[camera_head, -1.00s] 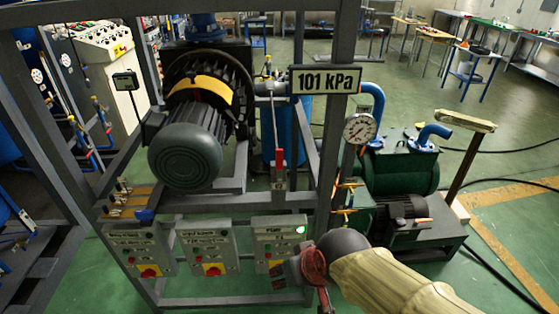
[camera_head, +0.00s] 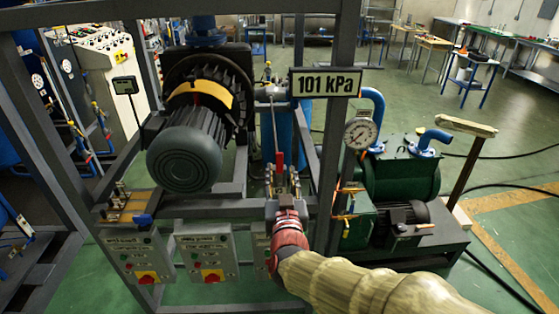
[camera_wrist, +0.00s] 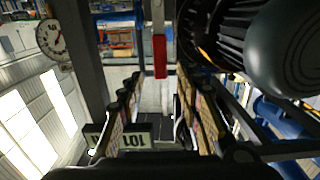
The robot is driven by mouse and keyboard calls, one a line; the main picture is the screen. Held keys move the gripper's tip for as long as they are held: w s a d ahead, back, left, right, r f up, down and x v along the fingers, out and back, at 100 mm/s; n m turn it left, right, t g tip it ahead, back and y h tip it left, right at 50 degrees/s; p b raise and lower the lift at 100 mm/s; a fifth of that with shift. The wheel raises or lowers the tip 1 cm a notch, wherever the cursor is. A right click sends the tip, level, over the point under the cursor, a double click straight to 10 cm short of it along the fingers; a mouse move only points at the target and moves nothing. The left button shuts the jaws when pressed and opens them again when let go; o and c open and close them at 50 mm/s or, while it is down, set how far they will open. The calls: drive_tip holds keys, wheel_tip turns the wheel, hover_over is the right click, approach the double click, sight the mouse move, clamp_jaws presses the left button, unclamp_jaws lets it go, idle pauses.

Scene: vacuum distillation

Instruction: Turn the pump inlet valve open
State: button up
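The valve's red lever handle (camera_head: 279,161) hangs upright on its pipe in front of the frame, beside the large motor. It also shows in the wrist view (camera_wrist: 160,55) as a red strip on a pale stem. My gripper (camera_head: 282,178) points up at the handle from below, one finger on each side of its lower end. In the wrist view my gripper (camera_wrist: 157,95) has its padded fingers spread, with the lever in line with the gap. I cannot tell whether a finger touches the handle. The valve body is small and unclear.
A 101 kPa display (camera_head: 325,83) and a round gauge (camera_head: 360,133) are at the right post. The large dark motor (camera_head: 186,155) is close on the left. Control boxes (camera_head: 205,252) hang below. A green pump (camera_head: 402,175) stands on the right.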

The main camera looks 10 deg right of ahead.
sight(280, 161)
drive_tip(key=w, duration=0.2)
drive_tip(key=w+b, duration=0.1)
drive_tip(key=w, duration=0.4)
drive_tip(key=shift+w+d, duration=0.15)
drive_tip(key=shift+d, duration=0.2)
drive_tip(key=shift+c, duration=0.2)
drive_tip(key=c, duration=0.8)
drive_tip(key=shift+f, duration=0.1)
clamp_jaws()
